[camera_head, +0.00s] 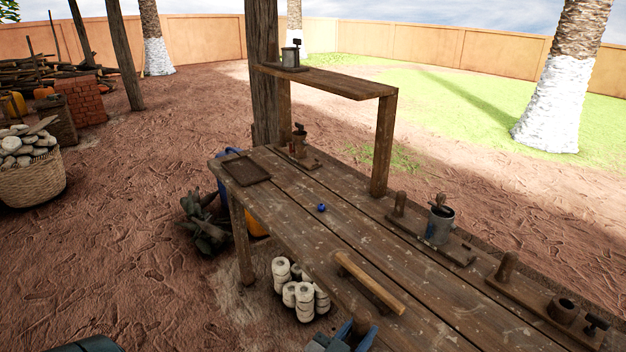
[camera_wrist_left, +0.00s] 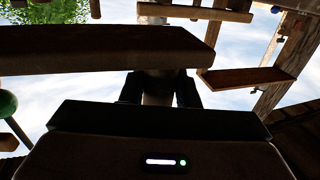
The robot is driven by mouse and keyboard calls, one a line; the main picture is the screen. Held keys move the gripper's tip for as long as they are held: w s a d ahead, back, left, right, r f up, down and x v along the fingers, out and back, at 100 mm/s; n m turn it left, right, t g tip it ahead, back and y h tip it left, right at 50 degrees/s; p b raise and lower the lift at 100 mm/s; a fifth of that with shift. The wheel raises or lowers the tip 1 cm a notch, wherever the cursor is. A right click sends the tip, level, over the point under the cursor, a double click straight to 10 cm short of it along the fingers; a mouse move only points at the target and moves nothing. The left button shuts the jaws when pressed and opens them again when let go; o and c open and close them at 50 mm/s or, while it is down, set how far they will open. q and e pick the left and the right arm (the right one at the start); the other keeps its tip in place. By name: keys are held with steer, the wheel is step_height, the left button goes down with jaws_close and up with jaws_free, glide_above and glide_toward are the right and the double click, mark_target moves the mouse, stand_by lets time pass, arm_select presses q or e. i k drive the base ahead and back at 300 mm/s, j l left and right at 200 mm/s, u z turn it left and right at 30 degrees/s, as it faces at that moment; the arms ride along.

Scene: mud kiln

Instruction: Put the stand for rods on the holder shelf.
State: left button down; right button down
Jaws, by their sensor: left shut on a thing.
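My left gripper (camera_head: 345,337) shows at the bottom edge of the head view, low over the near side of the table (camera_head: 300,215). In the left wrist view the fingers (camera_wrist_left: 160,90) close around a pale upright piece, with a dark plank (camera_wrist_left: 100,50) beyond. The raised shelf (camera_head: 340,84) stands on posts at the table's far end and looks like the holder shelf. My right gripper is not in view.
A metal can on a base (camera_head: 290,58) stands at the shelf's left end; its right part is bare. Boards with pegs and cups (camera_head: 440,225) line the table's right edge.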

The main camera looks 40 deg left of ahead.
mark_target(331, 80)
steer(key=i+j+z, duration=0.1)
steer(key=j, duration=0.55)
steer(key=i+j+z, duration=0.1)
steer(key=j, duration=0.6)
steer(key=i+j+z, duration=0.1)
steer(key=j, duration=0.6)
